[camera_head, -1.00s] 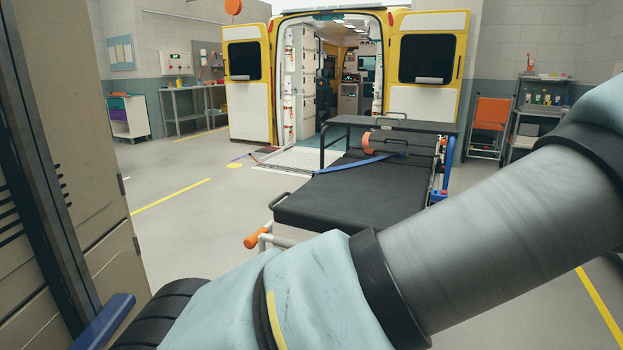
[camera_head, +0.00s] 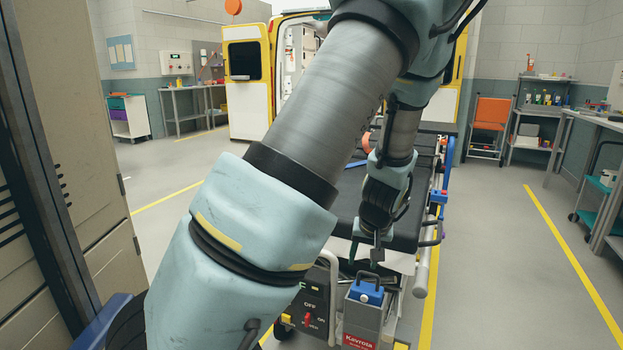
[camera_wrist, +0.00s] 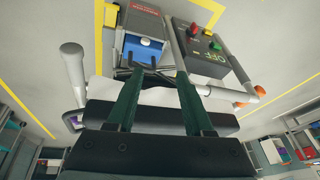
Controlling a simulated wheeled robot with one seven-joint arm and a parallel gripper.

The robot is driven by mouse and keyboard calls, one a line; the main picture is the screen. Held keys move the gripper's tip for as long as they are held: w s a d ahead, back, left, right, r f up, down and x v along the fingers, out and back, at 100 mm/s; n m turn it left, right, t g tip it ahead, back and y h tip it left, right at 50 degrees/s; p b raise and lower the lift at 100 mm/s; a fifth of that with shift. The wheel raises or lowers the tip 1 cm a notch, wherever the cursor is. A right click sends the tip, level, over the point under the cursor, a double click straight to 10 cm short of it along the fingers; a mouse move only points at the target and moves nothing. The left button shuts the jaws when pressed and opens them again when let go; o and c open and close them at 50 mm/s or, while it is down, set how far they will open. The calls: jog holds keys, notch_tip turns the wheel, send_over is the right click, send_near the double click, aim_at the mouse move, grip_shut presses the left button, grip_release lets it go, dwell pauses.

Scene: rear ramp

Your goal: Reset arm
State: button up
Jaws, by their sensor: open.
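My arm crosses the head view from bottom left to the top, and its far end hangs down over the stretcher's near end. My gripper (camera_head: 366,256) points down just above a grey box with a blue top (camera_head: 364,312) and a dark carry handle. In the wrist view my gripper (camera_wrist: 158,74) has its two green fingers spread apart. The blue-topped box (camera_wrist: 146,46) lies past the fingertips, with its handle near them. I cannot tell whether the fingers touch the handle. Nothing is clearly held.
A control box (camera_head: 308,308) with OFF/ON markings stands left of the grey box and also shows in the wrist view (camera_wrist: 208,52). The black stretcher (camera_head: 345,205) is partly hidden by my arm. A locker stands close at left. Floor at right is clear, before a bench (camera_head: 592,118).

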jog(key=s+a+r+g, duration=0.1)
jog(key=s+a+r, duration=0.25)
jog(key=a, duration=0.25)
jog(key=s+a+r+n+g, duration=0.1)
jog(key=s+a+r, duration=0.1)
jog(key=s+a, duration=0.3)
jog(key=s+a+r+g, duration=0.1)
jog(key=s+a+r, duration=0.15)
jog(key=a, duration=0.55)
notch_tip(320, 180, up, 14)
jog(key=p, duration=1.3)
jog(key=shift+f+h, duration=0.25)
jog(key=shift+h, duration=0.15)
jog(key=shift+c, duration=0.3)
